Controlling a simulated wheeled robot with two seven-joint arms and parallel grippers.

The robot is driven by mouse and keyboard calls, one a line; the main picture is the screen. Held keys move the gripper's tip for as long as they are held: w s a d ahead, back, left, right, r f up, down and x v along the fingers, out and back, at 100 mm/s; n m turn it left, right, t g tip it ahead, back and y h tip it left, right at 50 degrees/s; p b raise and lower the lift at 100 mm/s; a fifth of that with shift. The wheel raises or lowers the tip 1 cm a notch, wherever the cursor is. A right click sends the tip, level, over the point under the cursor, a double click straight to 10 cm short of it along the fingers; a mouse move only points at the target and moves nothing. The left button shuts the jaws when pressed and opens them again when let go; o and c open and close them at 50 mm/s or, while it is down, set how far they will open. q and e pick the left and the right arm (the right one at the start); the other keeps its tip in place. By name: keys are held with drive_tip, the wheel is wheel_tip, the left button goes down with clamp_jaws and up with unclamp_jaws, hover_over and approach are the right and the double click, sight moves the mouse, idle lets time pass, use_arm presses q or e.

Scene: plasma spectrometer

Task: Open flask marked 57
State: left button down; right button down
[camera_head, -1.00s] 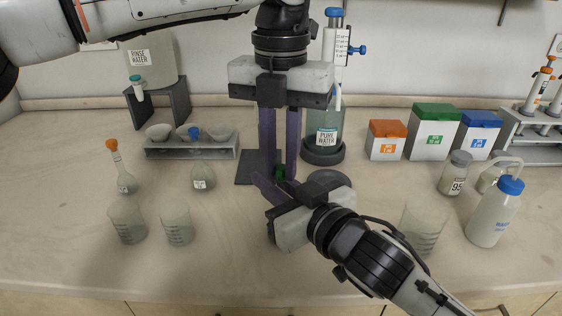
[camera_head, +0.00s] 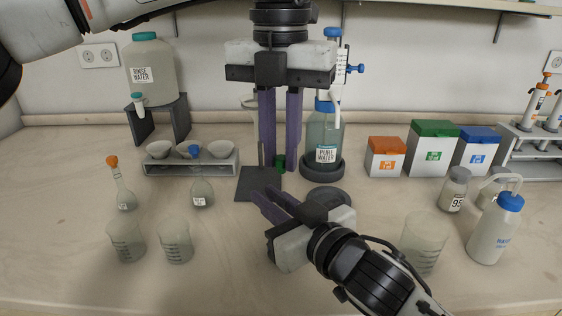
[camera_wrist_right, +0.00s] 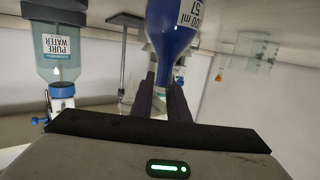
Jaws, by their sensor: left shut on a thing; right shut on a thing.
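My left gripper (camera_head: 281,168) points straight down in the head view, shut on a small green stopper (camera_head: 281,163) at its fingertips. My right gripper (camera_head: 268,200) is below it, reaching in from the lower right. In the right wrist view, which is upside down, its fingers (camera_wrist_right: 162,98) are shut on the neck of a flask (camera_wrist_right: 172,35) with dark blue contents. The flask's label reads 57. The stopper is apart from the right fingers, with a gap between them. In the head view the flask is hidden or cannot be made out.
A dark stand plate (camera_head: 257,185) lies behind the right gripper. The pure water bottle (camera_head: 323,135) is behind right. Two other flasks, with orange (camera_head: 122,185) and blue (camera_head: 202,185) stoppers, stand left. Beakers (camera_head: 175,240) are front left; another beaker (camera_head: 424,240) and a wash bottle (camera_head: 495,230) are right.

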drive_tip(key=c, duration=1.6)
unclamp_jaws()
drive_tip(key=shift+c, duration=0.2)
